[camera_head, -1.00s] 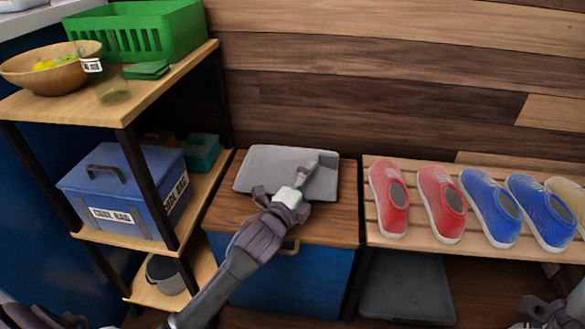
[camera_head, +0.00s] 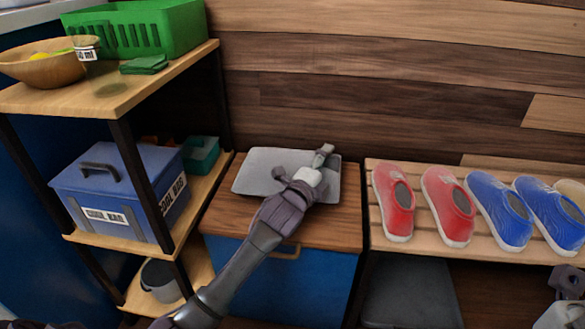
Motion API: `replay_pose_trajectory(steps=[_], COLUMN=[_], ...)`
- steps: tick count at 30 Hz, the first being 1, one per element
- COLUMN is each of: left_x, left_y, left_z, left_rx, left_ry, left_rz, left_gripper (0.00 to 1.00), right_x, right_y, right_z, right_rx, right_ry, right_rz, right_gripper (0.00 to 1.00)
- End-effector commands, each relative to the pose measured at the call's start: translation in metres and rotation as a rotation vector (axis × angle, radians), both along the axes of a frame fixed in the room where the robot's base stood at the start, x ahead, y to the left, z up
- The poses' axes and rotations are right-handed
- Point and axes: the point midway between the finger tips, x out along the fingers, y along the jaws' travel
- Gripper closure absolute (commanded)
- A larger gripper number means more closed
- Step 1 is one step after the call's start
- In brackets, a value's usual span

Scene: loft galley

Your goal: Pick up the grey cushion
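The grey cushion (camera_head: 262,160) lies flat on the wooden top of a blue cabinet, against the plank wall. My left gripper (camera_head: 303,161) is over the cushion's right part, its fingers spread apart and nothing held between them. It hides part of the cushion's front and right. Whether the fingers touch the cushion cannot be told. My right gripper (camera_head: 567,283) shows only partly at the lower right edge, away from the cushion; its fingers cannot be made out clearly.
A shelf at the left holds a green basket (camera_head: 140,30), a wooden bowl (camera_head: 40,70), a glass jar and a blue cool box (camera_head: 110,195). A slatted rack (camera_head: 420,250) with red and blue shoes stands right of the cabinet (camera_head: 310,280). A dark grey flat thing (camera_head: 410,292) lies beneath it.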

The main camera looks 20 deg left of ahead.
Motion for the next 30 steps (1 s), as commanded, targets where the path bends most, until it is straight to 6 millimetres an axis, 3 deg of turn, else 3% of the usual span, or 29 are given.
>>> replay_pose_trajectory(steps=[1,9,11,22,30], left_x=[0.0,0.0,0.0,0.0,-0.001], left_y=[0.0,0.0,0.0,0.001,-0.004], left_z=[0.0,0.0,0.001,0.009,0.054], left_rx=[0.0,0.0,0.002,0.002,0.001], left_ry=[0.0,0.0,-0.002,-0.002,-0.004], left_rz=[0.0,0.0,0.0,0.001,-0.003], left_gripper=[0.4,0.85,0.93,0.93,0.93], right_x=[0.0,0.0,0.0,-0.001,0.001], right_y=[0.0,0.0,0.0,0.0,-0.003], right_z=[0.0,0.0,0.0,0.006,-0.01], right_rx=[0.0,0.0,0.0,0.003,0.007], right_ry=[0.0,-0.001,-0.001,-0.005,0.109], right_rz=[0.0,0.0,0.0,0.001,0.004], right_gripper=[0.6,0.6,0.6,0.6,0.6])
